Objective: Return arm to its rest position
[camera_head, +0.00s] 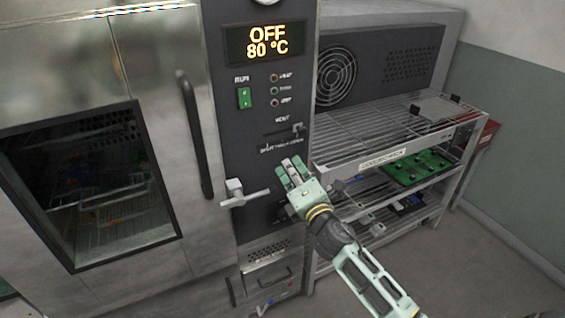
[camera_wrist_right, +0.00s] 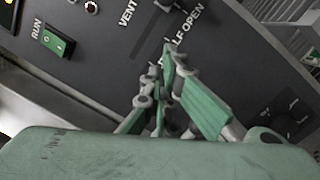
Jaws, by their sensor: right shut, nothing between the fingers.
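My right gripper (camera_head: 293,170) is in front of the dark control panel of an oven-like chamber, below the vent slider (camera_head: 298,128). Its fingers are shut with nothing between them. In the right wrist view the closed fingertips (camera_wrist_right: 170,50) point at the panel near the printed vent labels; I cannot tell whether they touch it. My right arm reaches in from the lower right. My left gripper is not in view.
The chamber door (camera_head: 165,60) with its dark window is closed, with a long handle (camera_head: 194,135) and a silver latch lever (camera_head: 245,195). The display (camera_head: 265,42) reads OFF, 80 °C. A wire rack (camera_head: 370,130) holding a green circuit board (camera_head: 418,167) stands right. Floor at lower right is clear.

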